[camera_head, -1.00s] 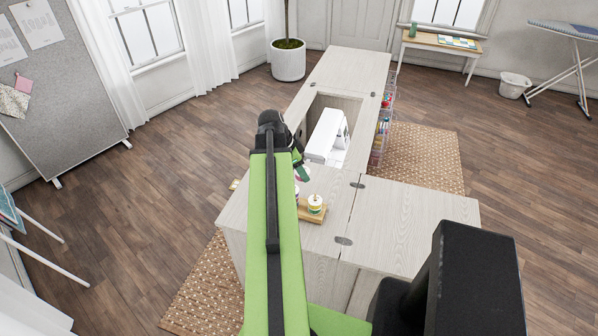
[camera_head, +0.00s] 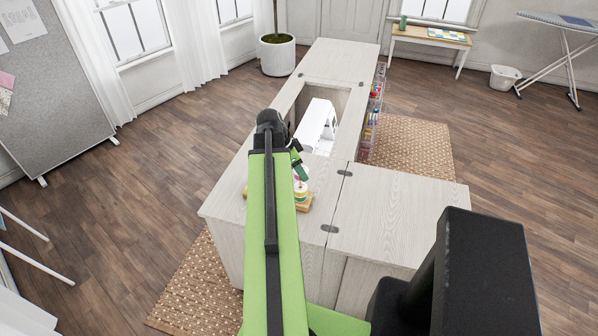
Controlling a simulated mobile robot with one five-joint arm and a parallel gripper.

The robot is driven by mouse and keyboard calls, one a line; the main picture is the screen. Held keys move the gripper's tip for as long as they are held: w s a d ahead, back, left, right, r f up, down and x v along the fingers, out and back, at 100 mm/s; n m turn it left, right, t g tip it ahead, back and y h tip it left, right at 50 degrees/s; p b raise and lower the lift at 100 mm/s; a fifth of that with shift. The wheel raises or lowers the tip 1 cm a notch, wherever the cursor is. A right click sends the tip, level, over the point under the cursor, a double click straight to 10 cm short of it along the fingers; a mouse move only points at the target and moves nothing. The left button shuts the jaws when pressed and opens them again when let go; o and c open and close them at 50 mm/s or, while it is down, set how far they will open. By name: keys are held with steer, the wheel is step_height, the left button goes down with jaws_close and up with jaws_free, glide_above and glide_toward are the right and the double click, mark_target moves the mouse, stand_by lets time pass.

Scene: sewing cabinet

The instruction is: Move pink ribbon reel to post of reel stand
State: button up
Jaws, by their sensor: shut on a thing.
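The reel stand (camera_head: 304,206) is a small wooden base on the pale cabinet top, partly behind my green arm. A stack with white, yellow and green bands (camera_head: 301,191) stands on it at the right. The stand's left end shows just left of my arm; its middle is hidden. My gripper (camera_head: 300,172) hangs close above the stand, near the banded stack. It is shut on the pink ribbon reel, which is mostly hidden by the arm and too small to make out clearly. I cannot tell the gap between the gripper and the stand.
A white sewing machine (camera_head: 316,128) sits in the cabinet's recess just beyond my gripper. Clear racks with colourful spools (camera_head: 372,112) hang on the cabinet's right side. The cabinet's right leaf (camera_head: 400,215) is bare. A patterned rug (camera_head: 408,150) lies on the floor.

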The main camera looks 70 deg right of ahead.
steer(key=shift+w+r, duration=0.1)
steer(key=shift+w, duration=0.15)
steer(key=shift+s, duration=0.15)
stand_by(0.5)
steer(key=shift+f+b, duration=0.85)
steer(key=shift+f, duration=0.2)
steer(key=shift+f+b, duration=1.2)
steer(key=shift+b, duration=0.2)
steer(key=o, duration=1.4)
